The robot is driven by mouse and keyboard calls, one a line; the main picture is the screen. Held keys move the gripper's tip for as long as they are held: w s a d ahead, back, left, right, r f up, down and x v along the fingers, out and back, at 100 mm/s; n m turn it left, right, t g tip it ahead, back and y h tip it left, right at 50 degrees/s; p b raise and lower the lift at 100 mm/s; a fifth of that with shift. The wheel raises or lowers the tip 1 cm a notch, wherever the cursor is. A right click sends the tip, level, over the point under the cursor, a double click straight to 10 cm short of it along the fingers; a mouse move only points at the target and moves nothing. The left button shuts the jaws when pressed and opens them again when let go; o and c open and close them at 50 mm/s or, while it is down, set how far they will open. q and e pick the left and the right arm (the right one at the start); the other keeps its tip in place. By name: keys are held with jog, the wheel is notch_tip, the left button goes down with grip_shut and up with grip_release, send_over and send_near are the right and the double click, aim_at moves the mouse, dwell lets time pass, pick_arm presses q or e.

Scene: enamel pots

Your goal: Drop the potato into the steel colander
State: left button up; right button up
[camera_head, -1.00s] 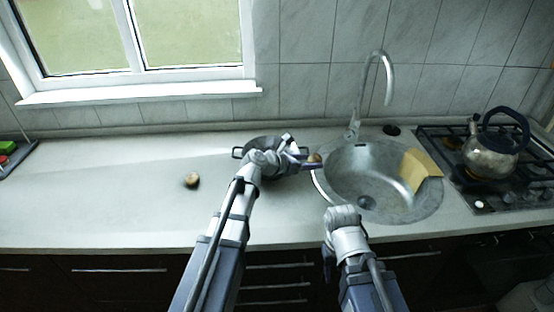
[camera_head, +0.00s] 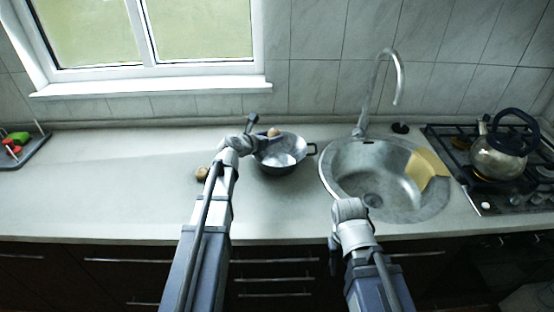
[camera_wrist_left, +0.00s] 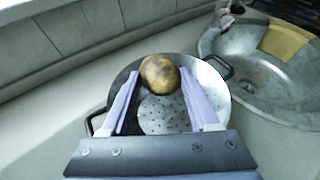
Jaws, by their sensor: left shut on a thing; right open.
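My left gripper (camera_head: 268,135) is shut on a brown potato (camera_head: 274,132). In the left wrist view the potato (camera_wrist_left: 160,74) sits between the two pale fingertips. It is over the steel colander (camera_wrist_left: 165,115), whose perforated bottom shows below it. In the head view the colander (camera_head: 286,160) stands on the counter left of the sink, partly hidden by my left gripper. My right gripper (camera_head: 333,262) is low at the counter's front edge, right of the colander; it is open and only partly visible.
Another brown roundish object (camera_head: 202,173) lies on the counter (camera_head: 90,190) left of the colander. The sink (camera_head: 385,185) with its faucet and a yellow cloth (camera_head: 428,168) is to the right. A kettle (camera_head: 498,155) stands on the stove. The left counter is largely clear.

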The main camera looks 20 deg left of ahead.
pick_arm(q)
notch_tip(320, 180, down, 5)
jog(key=b, duration=0.4)
jog(key=o, duration=1.5)
jog(key=p+v, duration=0.2)
jog(key=v, duration=0.5)
jog(key=shift+s+r+p, duration=0.2)
jog(key=shift+s+p, duration=0.15)
jog(key=shift+p, duration=0.05)
